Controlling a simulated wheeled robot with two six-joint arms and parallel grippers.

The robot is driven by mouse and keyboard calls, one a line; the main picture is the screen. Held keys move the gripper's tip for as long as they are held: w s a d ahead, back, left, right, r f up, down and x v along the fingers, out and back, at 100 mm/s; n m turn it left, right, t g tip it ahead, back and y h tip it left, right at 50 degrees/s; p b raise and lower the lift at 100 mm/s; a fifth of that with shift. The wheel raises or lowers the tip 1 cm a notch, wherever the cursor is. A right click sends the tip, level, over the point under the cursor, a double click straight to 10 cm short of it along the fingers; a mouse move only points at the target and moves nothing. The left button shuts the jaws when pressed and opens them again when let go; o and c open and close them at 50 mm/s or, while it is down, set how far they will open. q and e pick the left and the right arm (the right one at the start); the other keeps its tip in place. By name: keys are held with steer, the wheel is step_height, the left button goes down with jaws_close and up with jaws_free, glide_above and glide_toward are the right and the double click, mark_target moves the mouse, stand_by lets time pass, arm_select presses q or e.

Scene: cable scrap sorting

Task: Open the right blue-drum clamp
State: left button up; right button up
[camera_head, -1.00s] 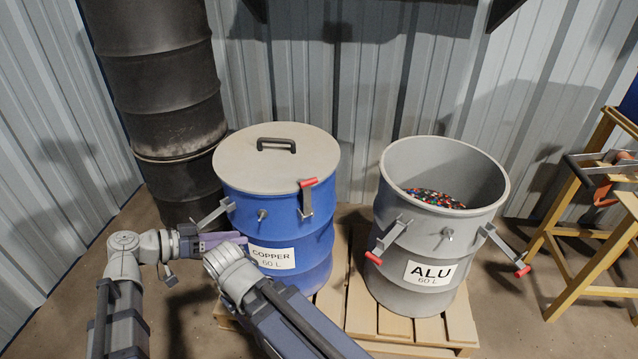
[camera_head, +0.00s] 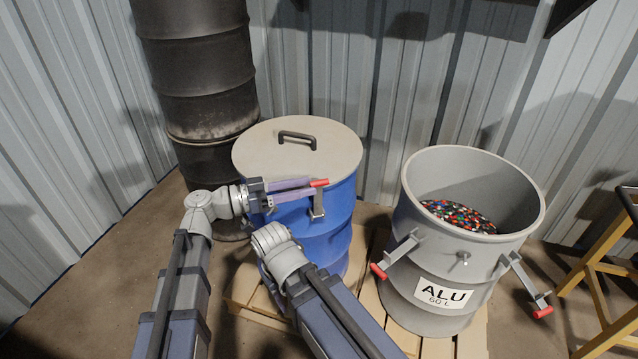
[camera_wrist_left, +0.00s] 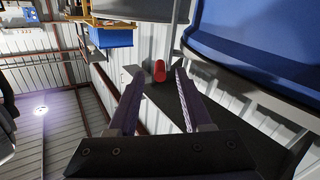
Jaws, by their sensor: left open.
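The blue drum (camera_head: 342,215) stands upright with its grey lid (camera_head: 260,155) on. Its right clamp (camera_head: 318,205) is a grey metal lever on the drum's front right, standing up to a red grip (camera_head: 319,183) near the lid's rim. My left gripper (camera_head: 308,190) is open, with its two fingers pointing right at the red grip. In the left wrist view the red grip (camera_wrist_left: 159,70) shows between and just beyond the open fingertips (camera_wrist_left: 158,74). My left gripper and arm hide the drum's left clamp and label. My right arm crosses below the drum; its gripper is not visible.
A grey ALU drum (camera_head: 415,255), open and part filled with coloured scrap (camera_head: 458,215), stands to the right with its clamps hanging out. Both drums stand on a wooden pallet (camera_head: 370,290). Black stacked drums (camera_head: 205,100) stand behind left. A yellow frame (camera_head: 600,270) is far right.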

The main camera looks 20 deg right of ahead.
mark_target(318, 181)
arm_select(q)
steer(key=shift+d, duration=2.1)
jaws_close()
